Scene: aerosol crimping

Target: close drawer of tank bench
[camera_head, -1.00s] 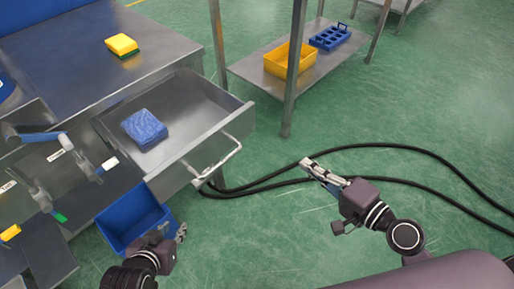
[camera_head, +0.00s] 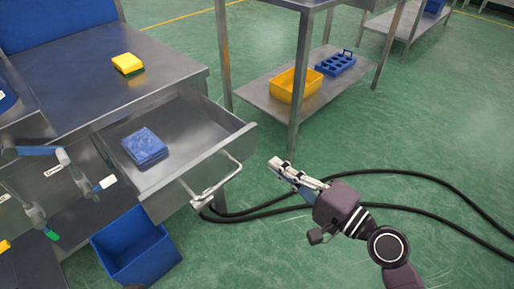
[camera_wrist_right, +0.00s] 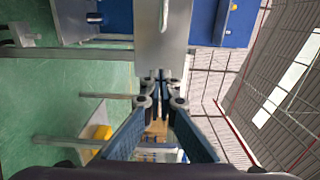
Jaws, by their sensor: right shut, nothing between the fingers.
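The tank bench (camera_head: 165,65) is grey metal. Its drawer (camera_head: 165,203) is pulled open in the head view, with a folded blue cloth (camera_head: 144,147) inside. A pale bar handle (camera_head: 217,186) sticks out from the drawer front. My right gripper (camera_head: 277,164) is shut and empty, to the right of the handle and apart from it, pointing up-left. In the right wrist view its fingertips (camera_wrist_right: 160,77) are together, in front of a grey panel (camera_wrist_right: 178,45) with a bar that looks like the drawer front. My left gripper is out of view.
A blue bin (camera_head: 137,247) stands on the floor below the drawer. Black hoses (camera_head: 380,173) run across the green floor behind my right arm. A metal table leg (camera_head: 293,130) and a low shelf with a yellow bin (camera_head: 296,85) are beyond the drawer. A yellow sponge (camera_head: 127,64) lies on the bench.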

